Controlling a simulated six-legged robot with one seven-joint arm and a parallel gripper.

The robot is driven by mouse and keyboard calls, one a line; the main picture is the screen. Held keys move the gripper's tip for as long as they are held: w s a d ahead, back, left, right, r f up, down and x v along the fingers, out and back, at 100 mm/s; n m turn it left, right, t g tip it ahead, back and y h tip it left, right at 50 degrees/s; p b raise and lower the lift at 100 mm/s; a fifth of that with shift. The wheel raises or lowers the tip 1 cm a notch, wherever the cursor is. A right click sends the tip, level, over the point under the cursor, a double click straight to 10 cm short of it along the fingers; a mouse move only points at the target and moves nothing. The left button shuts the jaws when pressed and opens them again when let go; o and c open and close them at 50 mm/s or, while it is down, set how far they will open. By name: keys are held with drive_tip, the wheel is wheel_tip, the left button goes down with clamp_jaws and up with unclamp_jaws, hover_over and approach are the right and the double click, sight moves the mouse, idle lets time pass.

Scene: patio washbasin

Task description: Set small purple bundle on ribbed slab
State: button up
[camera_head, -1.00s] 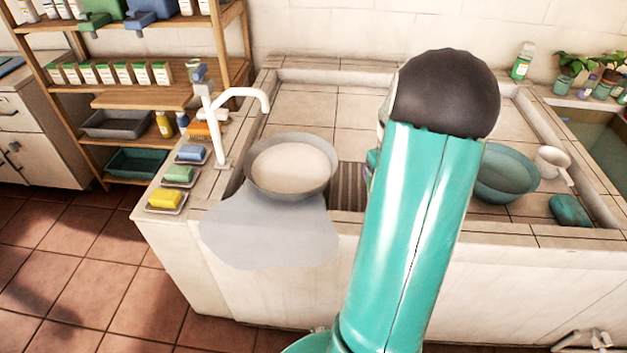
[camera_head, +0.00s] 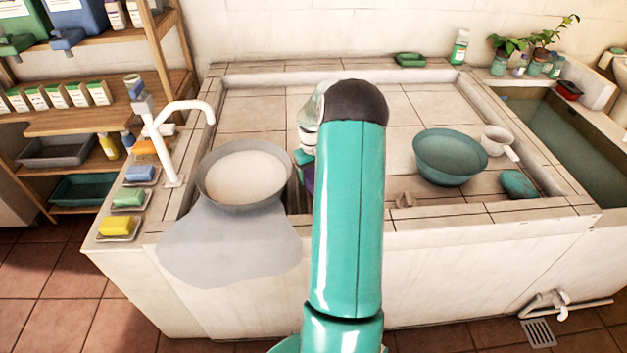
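My arm stands in front of the basin and hides most of my gripper (camera_head: 304,160); only a pale and teal part of it shows at the arm's left side. A small purple patch, likely the purple bundle (camera_head: 308,179), shows just under it, mostly hidden. I cannot tell whether the fingers are closed on it. The ribbed slab (camera_head: 294,200) is almost wholly behind my arm; only a dark sliver seems to show right of the grey bowl.
A grey bowl (camera_head: 244,176) with pale contents stands left, above a grey sheet (camera_head: 230,245) over the front edge. A white tap (camera_head: 168,140) and soaps are further left. A teal bowl (camera_head: 450,157), white dipper (camera_head: 496,141) and teal cloth (camera_head: 518,184) lie right.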

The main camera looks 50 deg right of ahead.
sight(311, 170)
drive_tip(key=shift+w+f, duration=0.2)
drive_tip(key=shift+w, duration=0.1)
drive_tip(key=shift+d+f, duration=0.15)
drive_tip(key=shift+f, duration=1.45)
drive_tip(key=shift+f, duration=0.1)
drive_tip(key=o, duration=0.7)
drive_tip(key=r, duration=1.2)
drive_tip(key=shift+w+a+r, duration=0.15)
drive_tip(key=shift+w+a, duration=0.15)
